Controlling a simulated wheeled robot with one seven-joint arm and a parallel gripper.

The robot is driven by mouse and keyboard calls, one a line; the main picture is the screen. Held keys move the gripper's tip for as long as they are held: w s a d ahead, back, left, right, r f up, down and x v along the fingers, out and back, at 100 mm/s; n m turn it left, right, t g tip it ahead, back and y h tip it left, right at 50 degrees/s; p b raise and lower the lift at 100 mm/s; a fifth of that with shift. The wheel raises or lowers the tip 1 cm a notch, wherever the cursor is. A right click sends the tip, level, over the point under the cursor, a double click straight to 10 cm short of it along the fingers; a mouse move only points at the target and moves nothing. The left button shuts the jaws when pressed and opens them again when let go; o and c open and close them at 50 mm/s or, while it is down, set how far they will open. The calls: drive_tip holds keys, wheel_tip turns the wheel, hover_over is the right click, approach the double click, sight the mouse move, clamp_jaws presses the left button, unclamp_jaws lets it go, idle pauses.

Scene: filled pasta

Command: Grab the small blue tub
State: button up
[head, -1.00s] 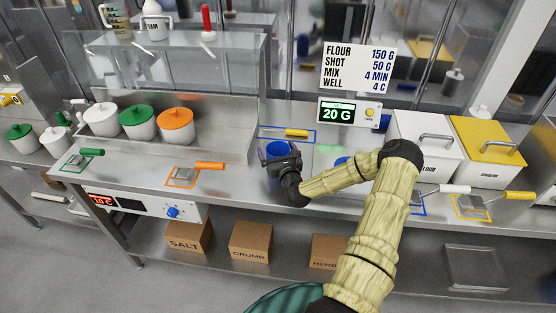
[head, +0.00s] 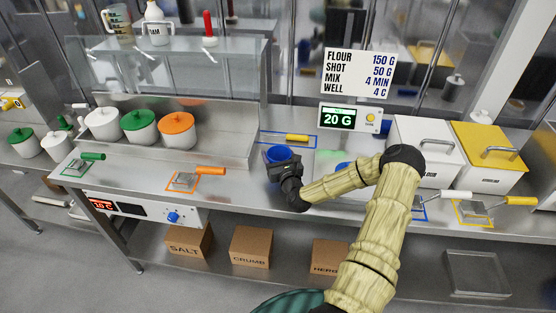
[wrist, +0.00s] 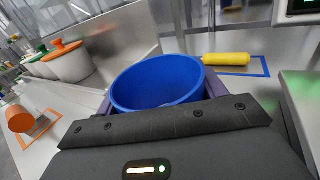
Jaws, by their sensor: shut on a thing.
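The small blue tub (wrist: 158,84) is a round, open-topped tub that fills the middle of the wrist view, just past my gripper's dark body. In the head view the blue tub (head: 278,153) shows its rim above my gripper (head: 284,168). My gripper is shut on the tub, with a finger showing along each side of it in the wrist view. The tub looks close to upright. Its lower part is hidden by my gripper, so I cannot tell whether it touches the counter.
A yellow-handled tool (head: 297,138) lies in a blue outline behind the tub. An orange-handled scraper (head: 210,170) lies to the left. Lidded pots (head: 139,126) stand at the back left. Another blue item (head: 343,166) is partly behind my arm. White and yellow bins (head: 488,158) stand right.

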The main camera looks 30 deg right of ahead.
wheel_tip(320, 180, up, 10)
drive_tip(key=b, duration=0.1)
drive_tip(key=shift+f, duration=0.15)
idle(0.6)
